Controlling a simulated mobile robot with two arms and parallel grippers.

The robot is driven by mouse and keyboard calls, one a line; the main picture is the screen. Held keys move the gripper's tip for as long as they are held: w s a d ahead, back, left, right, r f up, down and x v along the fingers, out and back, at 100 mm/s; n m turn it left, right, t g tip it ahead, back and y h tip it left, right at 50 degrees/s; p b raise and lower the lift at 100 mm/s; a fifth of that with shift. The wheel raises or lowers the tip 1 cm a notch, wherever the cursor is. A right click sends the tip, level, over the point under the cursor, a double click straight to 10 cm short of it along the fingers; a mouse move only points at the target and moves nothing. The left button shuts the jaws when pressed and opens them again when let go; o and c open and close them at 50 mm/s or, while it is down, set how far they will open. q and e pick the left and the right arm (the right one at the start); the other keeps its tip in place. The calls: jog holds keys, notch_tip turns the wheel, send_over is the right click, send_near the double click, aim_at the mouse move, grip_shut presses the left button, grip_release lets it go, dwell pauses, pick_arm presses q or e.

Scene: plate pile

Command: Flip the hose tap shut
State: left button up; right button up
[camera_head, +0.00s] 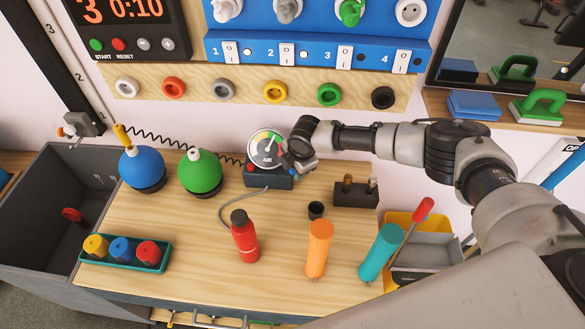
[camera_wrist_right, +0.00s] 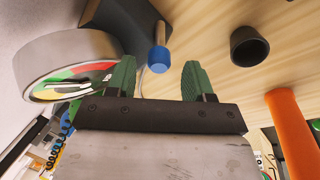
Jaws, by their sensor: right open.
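The round AIR gauge (camera_head: 266,148) stands on a dark base (camera_head: 268,180) at the back of the bench, and a grey hose (camera_head: 226,208) runs from this base. In the right wrist view, a short lever with a blue tip (camera_wrist_right: 158,56) sticks out from the dark base, beside the gauge (camera_wrist_right: 75,75). I take this lever for the hose tap. My right gripper (camera_wrist_right: 157,80) is open, its green fingers on either side of the blue tip in the picture; contact cannot be told. In the head view, my right gripper (camera_head: 296,166) partly hides the lever side of the base. My left gripper is not in view.
A black cup (camera_head: 316,210) and a dark block with two pegs (camera_head: 356,192) stand to the right. A red bottle (camera_head: 244,240), an orange cylinder (camera_head: 319,250) and a teal cylinder (camera_head: 381,253) stand in front. Green (camera_head: 201,173) and blue (camera_head: 142,169) round bodies stand left.

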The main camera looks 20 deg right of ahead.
jog(key=shift+x, duration=1.15)
grip_shut()
